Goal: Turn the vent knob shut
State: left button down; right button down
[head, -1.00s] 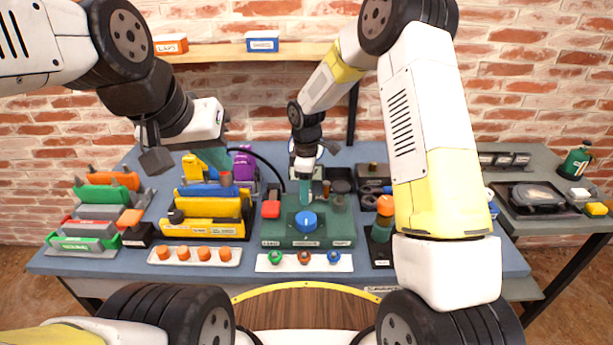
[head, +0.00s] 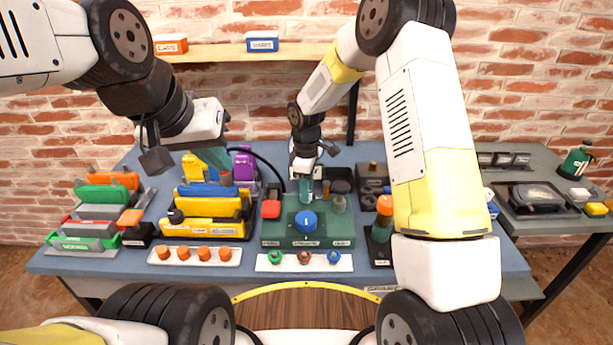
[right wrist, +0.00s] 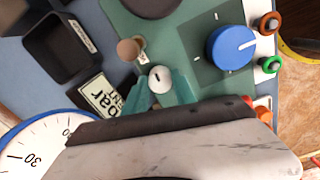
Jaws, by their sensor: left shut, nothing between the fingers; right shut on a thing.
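A green panel box (head: 270,236) stands on the blue table, with a large blue dial (head: 307,222) on its top. In the right wrist view the blue dial (right wrist: 231,48) has a white pointer line. My right gripper (right wrist: 160,91) is shut on a small pale round knob (right wrist: 160,76) with a dark mark, beside the blue dial. In the head view the right gripper (head: 305,201) comes down behind the dial and hides this knob. I cannot read a label naming it the vent knob. My left gripper (head: 222,164) is shut and empty above the yellow blocks.
A brown round knob (right wrist: 129,49) is close to the right fingers, and a blue-rimmed gauge (right wrist: 32,142) lies beside them. A strip with coloured knobs (head: 290,268) lies in front. An orange-topped post (head: 384,206) stands right.

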jog(key=m, duration=0.8)
jog(key=shift+a+m, duration=0.1)
jog(key=shift+m, duration=0.2)
jog(key=m, duration=0.4)
jog(key=shift+m, duration=2.1)
jog(key=c, duration=1)
grip_release()
jog(key=shift+a+r, duration=0.1)
jog(key=shift+r, duration=3.85)
